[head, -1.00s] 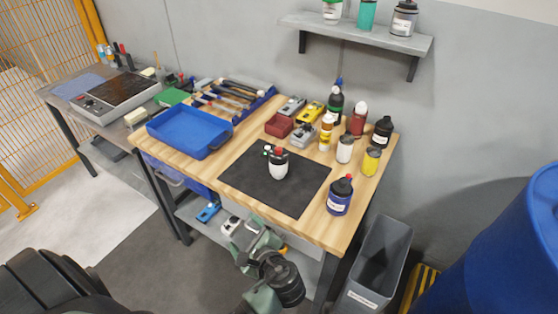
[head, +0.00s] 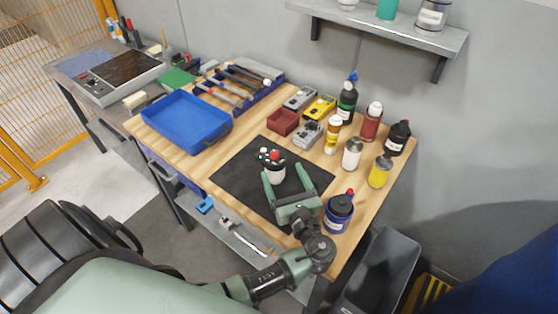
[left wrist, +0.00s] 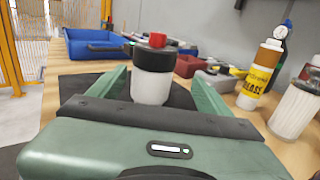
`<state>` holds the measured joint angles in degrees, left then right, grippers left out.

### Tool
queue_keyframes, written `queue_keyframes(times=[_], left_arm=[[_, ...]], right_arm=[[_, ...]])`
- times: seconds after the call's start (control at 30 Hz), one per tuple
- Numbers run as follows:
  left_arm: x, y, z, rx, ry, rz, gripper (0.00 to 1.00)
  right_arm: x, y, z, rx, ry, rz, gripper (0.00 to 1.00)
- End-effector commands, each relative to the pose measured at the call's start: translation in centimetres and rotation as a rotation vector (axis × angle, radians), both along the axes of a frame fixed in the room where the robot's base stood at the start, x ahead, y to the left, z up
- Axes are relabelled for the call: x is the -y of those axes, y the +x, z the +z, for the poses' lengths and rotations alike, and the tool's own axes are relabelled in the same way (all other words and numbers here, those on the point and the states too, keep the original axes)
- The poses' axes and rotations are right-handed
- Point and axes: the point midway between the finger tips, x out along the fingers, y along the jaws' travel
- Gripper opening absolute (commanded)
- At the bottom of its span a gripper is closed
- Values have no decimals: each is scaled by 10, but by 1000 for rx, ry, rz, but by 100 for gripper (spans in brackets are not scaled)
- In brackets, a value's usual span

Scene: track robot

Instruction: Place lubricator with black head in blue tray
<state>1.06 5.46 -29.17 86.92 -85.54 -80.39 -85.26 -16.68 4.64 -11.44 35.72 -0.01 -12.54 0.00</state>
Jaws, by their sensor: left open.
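The lubricator, a white bottle with a black head and a red tip (head: 274,172), stands upright on the black mat (head: 232,178) on the wooden table. My left gripper (head: 286,176) is open at the mat, its green fingers pointing toward the bottle. In the left wrist view the white bottle (left wrist: 152,86) shows between the two spread fingers (left wrist: 158,92), with a gap on each side. The blue tray (head: 178,128) lies empty at the table's left end; it also shows in the left wrist view (left wrist: 92,50). My right gripper is not in view.
A blue bottle with a red tip (head: 338,213) stands close to the right of my left gripper. Several more bottles, including a yellow one (head: 380,171), stand at the right back. A dark red bin (head: 283,122) and a tool rack (head: 238,90) are behind the mat.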

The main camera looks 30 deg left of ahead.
Motion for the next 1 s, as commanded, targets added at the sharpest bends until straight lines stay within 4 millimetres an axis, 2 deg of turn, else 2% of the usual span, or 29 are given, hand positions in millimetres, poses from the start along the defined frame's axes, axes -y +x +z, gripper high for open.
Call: queue_keyframes(times=[0.2,0.5,0.83,1.0], left_arm=[[-21,14,2,1,2,2,79],[-57,35,-1,1,1,2,79],[-63,39,-3,0,-3,1,79],[-63,39,-3,0,-3,1,32]], right_arm=[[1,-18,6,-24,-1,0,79],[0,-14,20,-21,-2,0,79],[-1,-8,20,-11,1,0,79],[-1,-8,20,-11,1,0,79]])
